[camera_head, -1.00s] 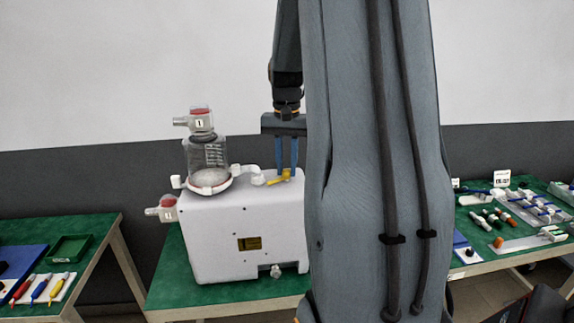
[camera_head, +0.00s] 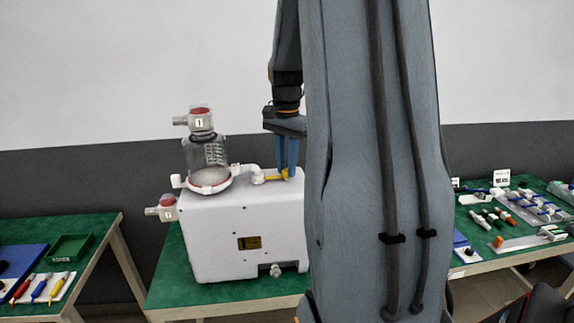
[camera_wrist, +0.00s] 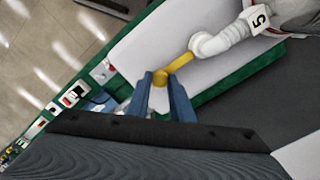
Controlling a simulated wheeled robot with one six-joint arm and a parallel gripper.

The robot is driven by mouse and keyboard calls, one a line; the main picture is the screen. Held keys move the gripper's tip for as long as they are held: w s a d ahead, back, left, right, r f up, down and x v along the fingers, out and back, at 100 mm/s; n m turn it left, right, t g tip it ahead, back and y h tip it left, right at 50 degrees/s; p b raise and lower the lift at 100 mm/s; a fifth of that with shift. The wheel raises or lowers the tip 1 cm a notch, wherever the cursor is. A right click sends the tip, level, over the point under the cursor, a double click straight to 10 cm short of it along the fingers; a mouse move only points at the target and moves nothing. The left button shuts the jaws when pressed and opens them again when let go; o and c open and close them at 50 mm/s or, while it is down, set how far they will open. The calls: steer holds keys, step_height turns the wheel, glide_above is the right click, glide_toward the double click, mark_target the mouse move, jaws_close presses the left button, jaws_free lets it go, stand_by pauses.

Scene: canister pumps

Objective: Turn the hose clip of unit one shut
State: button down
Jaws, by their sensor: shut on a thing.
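The unit is a white box pump (camera_head: 245,225) with a clear canister (camera_head: 206,153) whose lid tag reads 1. A white hose elbow (camera_head: 254,173) comes off the canister to the top of the box. The yellow hose clip (camera_head: 275,178) lies beside it; in the wrist view the yellow clip (camera_wrist: 181,62) runs from the white hose end to between my fingers. My gripper (camera_head: 286,170) points down with its blue fingers around the clip's far end, shut on it. It also shows in the wrist view (camera_wrist: 160,79). My arm hides the box's right side.
The pump stands on a green-topped table (camera_head: 225,293). A left table holds a green tray (camera_head: 69,248) and colored tools. A right table (camera_head: 495,260) holds several small parts. A red-capped fitting (camera_head: 164,208) sticks out at the box's left side.

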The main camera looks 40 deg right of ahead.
steer(key=shift+r, duration=0.1)
steer(key=c, duration=1.6)
jaws_free()
steer(key=shift+o, duration=0.2)
step_height(320, 180, up, 8)
steer(key=b, duration=0.2)
steer(key=shift+b, duration=0.3)
steer(key=shift+d, duration=0.1)
